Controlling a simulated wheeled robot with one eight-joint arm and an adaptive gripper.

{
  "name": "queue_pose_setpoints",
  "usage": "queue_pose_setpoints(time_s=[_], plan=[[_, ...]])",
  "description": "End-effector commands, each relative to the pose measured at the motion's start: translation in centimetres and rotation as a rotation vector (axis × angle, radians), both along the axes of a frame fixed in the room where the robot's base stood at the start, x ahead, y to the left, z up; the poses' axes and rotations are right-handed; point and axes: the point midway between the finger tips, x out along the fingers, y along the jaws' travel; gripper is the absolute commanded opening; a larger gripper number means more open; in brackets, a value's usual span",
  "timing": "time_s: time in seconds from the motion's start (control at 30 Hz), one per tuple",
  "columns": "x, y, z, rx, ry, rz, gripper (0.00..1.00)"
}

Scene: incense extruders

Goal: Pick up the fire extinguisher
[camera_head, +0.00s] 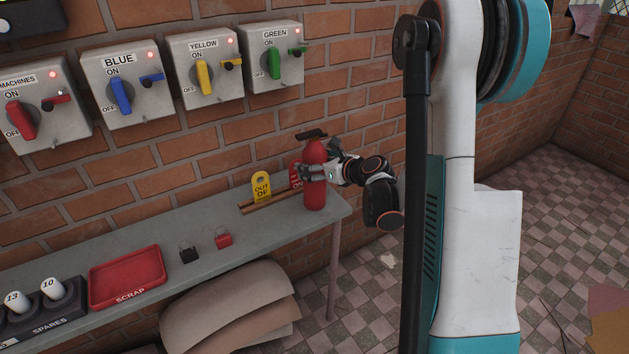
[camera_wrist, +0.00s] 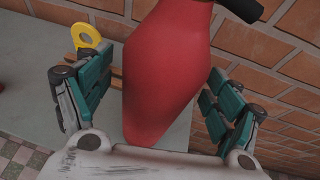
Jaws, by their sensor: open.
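The red fire extinguisher (camera_head: 316,185) stands upright on the right end of the grey shelf (camera_head: 215,226), with a black handle on top. My gripper (camera_head: 312,172) is at its upper body, reaching in from the right. In the wrist view the extinguisher (camera_wrist: 168,70) fills the middle, between the two teal-padded fingers of my gripper (camera_wrist: 157,100). The fingers are spread to either side of it, and a gap shows beside the left finger. Whether the right finger touches it is hard to tell. Its base is partly hidden in the wrist view.
A yellow tag (camera_head: 261,187) and a red tag (camera_head: 296,175) stand in a wooden rack (camera_head: 268,204) beside the extinguisher. Two padlocks, black (camera_head: 188,253) and red (camera_head: 223,238), and a red scrap tray (camera_head: 126,277) lie further left. A brick wall (camera_head: 345,110) is close behind.

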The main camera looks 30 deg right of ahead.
Motion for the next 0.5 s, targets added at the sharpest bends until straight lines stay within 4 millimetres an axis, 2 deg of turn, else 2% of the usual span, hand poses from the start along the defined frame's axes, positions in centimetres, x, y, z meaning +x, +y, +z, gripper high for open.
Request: queue_pose_setpoints(time_s=[0.1, 0.3, 0.5], plan=[[0.85, 0.23, -0.42, -0.001, 0.001, 0.001, 0.84], [0.85, 0.2, -0.3, -0.001, 0.0, 0.0, 0.82], [0.84, 0.19, -0.29, -0.001, 0.0, 0.0, 0.37]])
